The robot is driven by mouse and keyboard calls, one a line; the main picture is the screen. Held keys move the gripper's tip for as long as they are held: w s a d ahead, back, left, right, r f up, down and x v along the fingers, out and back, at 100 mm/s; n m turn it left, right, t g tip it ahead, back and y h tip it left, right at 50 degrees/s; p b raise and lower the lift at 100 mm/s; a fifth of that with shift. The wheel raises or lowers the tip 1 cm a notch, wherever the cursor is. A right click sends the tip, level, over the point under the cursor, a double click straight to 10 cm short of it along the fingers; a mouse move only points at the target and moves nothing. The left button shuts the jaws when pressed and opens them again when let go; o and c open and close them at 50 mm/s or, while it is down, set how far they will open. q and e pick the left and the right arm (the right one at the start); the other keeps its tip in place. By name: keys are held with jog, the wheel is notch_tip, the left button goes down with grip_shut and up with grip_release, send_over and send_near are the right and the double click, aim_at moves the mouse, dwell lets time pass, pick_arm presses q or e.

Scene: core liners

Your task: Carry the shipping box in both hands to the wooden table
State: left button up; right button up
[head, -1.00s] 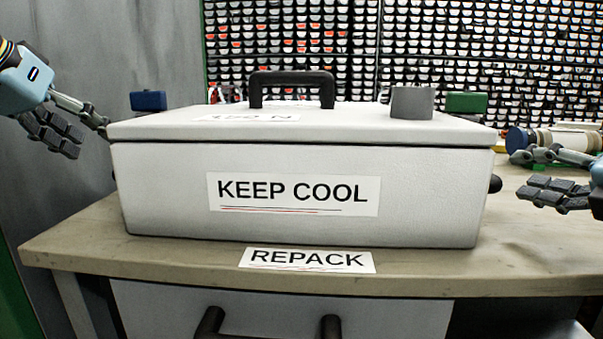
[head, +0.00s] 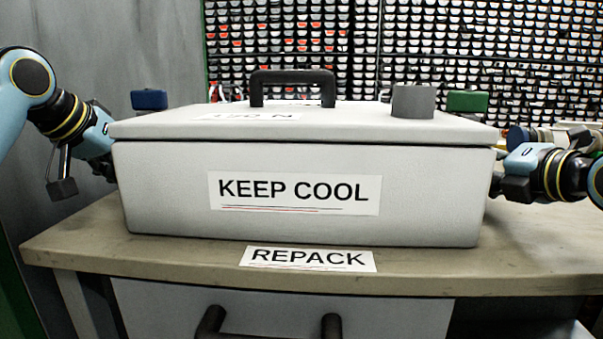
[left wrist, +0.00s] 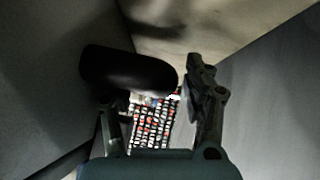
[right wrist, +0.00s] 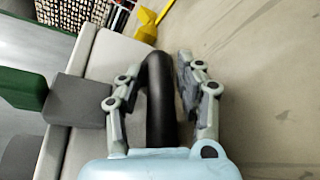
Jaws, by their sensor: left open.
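The shipping box (head: 160,190), a pale grey lidded case labelled "KEEP COOL", stands upright on a beige-topped bench (head: 90,250). It has a black top handle (head: 292,76) and black side handles. My left gripper (head: 108,160) is at the box's left side, its fingertips partly hidden. My right gripper (head: 497,183) is at the box's right side. In the right wrist view, the black right side handle (right wrist: 160,105) is between its spread fingers. I cannot identify a separate wooden table.
Blue (head: 149,100) and green (head: 467,102) blocks show beyond the box. A wall of small bins (head: 440,45) stands behind.

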pick_arm(q)
jog(key=c, duration=0.8)
pick_arm(e)
grip_shut()
pick_arm(q)
grip_shut()
jog(key=shift+w+r, duration=0.1)
jog(key=shift+r, duration=0.2)
pick_arm(e)
jog(key=shift+w+r, duration=0.1)
jog(key=shift+r, duration=0.2)
